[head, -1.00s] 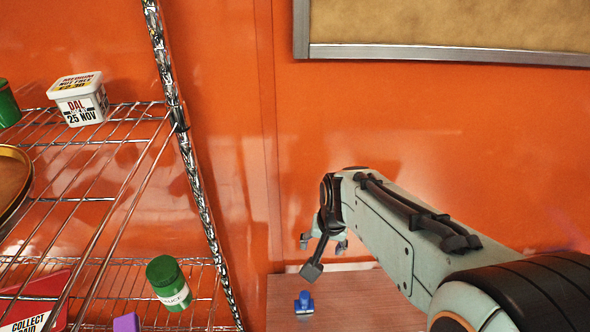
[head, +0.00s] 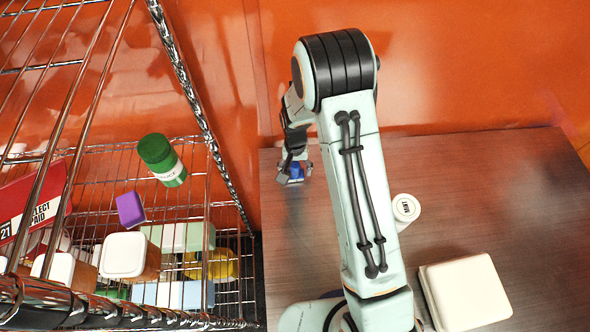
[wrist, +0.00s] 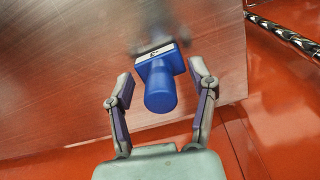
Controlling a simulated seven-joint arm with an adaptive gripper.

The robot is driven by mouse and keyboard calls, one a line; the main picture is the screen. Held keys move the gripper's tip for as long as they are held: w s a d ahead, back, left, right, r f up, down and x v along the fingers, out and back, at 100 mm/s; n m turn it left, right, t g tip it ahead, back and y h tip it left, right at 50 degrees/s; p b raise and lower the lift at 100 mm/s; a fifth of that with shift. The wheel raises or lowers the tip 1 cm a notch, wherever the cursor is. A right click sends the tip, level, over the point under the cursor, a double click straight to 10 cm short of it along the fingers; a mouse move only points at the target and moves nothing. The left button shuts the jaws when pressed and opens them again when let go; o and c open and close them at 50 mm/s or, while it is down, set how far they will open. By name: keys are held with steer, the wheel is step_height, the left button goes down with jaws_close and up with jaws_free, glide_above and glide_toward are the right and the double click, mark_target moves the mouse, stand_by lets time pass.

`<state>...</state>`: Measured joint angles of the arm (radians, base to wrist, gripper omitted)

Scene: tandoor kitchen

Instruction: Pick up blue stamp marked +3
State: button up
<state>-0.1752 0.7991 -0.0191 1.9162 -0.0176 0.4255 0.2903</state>
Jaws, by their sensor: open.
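The blue stamp (wrist: 160,82) stands on the wooden table in the wrist view, its round handle toward me and a pale label with a dark mark on its base; the mark is too small to read surely. My gripper (wrist: 160,90) is open, with one finger on each side of the stamp and apart from it. In the head view the stamp (head: 296,172) shows as a small blue patch at the table's far left, partly hidden by my gripper (head: 292,172).
The table (head: 520,190) is mostly bare. A white labelled cup (head: 405,208) and a cream square box (head: 465,292) stand right of my arm. A wire rack (head: 200,100) with tubs, a green jar (head: 161,160) and a purple block (head: 131,210) stands left. The orange wall is close behind.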

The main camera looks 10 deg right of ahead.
jaws_close()
steer(key=shift+r, duration=0.1)
